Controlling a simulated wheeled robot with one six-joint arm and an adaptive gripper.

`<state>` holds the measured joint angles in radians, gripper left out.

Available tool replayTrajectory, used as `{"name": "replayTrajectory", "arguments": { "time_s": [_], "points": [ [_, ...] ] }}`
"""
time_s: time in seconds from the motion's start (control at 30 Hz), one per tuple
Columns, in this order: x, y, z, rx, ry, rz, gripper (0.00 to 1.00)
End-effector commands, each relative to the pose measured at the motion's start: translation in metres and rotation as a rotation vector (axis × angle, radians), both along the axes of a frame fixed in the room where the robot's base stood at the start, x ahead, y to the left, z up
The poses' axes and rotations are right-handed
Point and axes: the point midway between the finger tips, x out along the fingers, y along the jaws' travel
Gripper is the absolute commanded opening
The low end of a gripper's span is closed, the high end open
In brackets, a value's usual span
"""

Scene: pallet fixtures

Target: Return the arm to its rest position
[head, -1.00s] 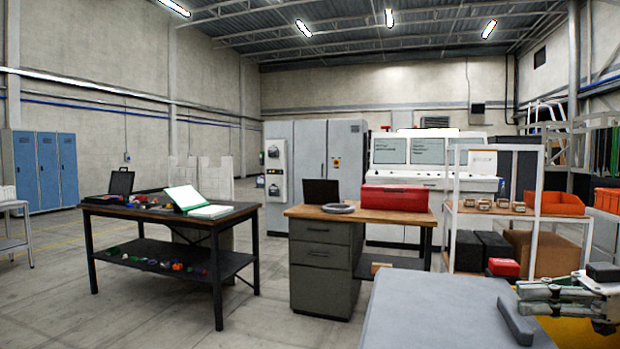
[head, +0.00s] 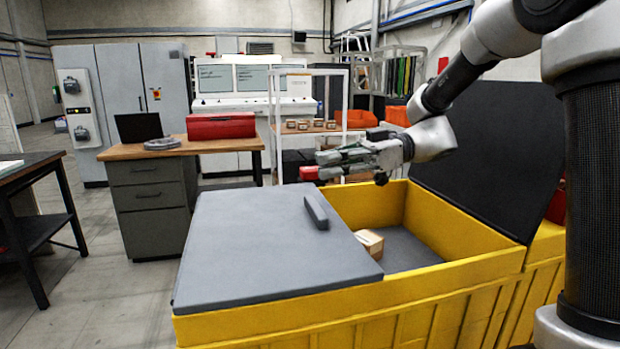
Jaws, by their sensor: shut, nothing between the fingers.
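My gripper (head: 322,165) is on the right side of the head view, at the end of my arm, which reaches in from the right edge. It points left and sits above the back of a yellow bin (head: 450,273). The fingers are shut with nothing between them. The gripper is apart from the bin and its lid. My arm is bent, with its upper links high in the picture.
A wooden-topped desk (head: 165,152) with a red toolbox (head: 221,126) stands behind left.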

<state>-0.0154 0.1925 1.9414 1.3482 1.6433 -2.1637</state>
Motion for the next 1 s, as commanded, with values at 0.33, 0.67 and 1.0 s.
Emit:
{"name": "replayTrajectory", "arguments": {
  "time_s": [0.33, 0.67, 1.0],
  "points": [
    [-0.012, -0.005, 0.034, -0.055, 0.044, -0.012, 0.00],
    [-0.124, -0.126, -0.048, -0.795, 0.582, -0.539, 0.00],
    [-0.176, -0.271, -0.081, -0.953, 0.758, -1.450, 0.00]
  ]
}}
